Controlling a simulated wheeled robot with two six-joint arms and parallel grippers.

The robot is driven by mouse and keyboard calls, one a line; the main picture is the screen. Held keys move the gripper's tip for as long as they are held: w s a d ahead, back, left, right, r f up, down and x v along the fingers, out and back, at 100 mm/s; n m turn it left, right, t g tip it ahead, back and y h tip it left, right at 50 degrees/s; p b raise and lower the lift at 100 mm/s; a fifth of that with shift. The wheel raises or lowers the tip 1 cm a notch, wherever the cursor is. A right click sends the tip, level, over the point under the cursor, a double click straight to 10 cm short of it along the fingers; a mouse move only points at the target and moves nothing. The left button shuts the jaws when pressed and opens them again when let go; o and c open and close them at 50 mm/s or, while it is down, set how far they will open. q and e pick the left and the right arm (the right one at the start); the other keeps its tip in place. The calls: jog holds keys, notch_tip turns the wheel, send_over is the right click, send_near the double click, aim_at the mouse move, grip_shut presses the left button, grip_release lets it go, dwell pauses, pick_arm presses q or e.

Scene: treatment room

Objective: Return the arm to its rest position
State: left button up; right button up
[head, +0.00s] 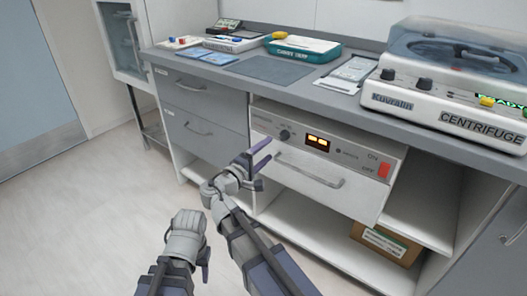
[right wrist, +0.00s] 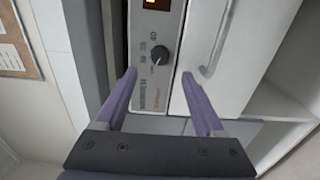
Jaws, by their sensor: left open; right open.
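My right gripper (head: 264,163) is raised in front of the built-in warmer unit (head: 350,158) under the counter. In the right wrist view its two purple fingers (right wrist: 158,74) are spread apart with nothing between them. The unit's dark knob (right wrist: 159,54) shows just beyond the fingertips; I cannot tell the exact gap. My left gripper (head: 203,256) is low over the floor at the bottom, left of my right arm. It is open, partly hidden by its own wrist, and no object shows in it.
The grey counter (head: 225,68) carries a centrifuge (head: 450,80) at right and small boxes and trays at the back. The unit's drawer handle (head: 308,170) projects forward. A cardboard box (head: 385,243) sits on the low shelf. The floor (head: 80,215) at left is clear.

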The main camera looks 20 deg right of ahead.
jog(key=shift+f, duration=0.1)
jog(key=s+d+f+m+g+y, duration=0.2)
jog(key=s+f+m+g+y, duration=0.15)
jog(key=s+f, duration=0.4)
jog(key=s+d+f+m+g+y, duration=0.1)
jog(key=s+f+m+g+y, duration=0.3)
jog(key=f, duration=0.7)
jog(key=s+a+f+n+g+y, duration=0.25)
jog(key=s+a, duration=0.25)
jog(key=a, duration=0.3)
jog(key=s+a+f+n+g+y, duration=0.1)
jog(key=s+a+y, duration=0.3)
jog(key=a, duration=0.5)
pick_arm(q)
notch_tip(320, 180, up, 38)
jog(key=p, duration=3.8)
pick_arm(e)
notch_tip(320, 180, up, 38)
jog(key=s+h, duration=0.1)
jog(key=shift+r, duration=0.2)
pick_arm(q)
jog(key=shift+c, duration=0.2)
pick_arm(e)
jog(key=shift+s+f, duration=0.1)
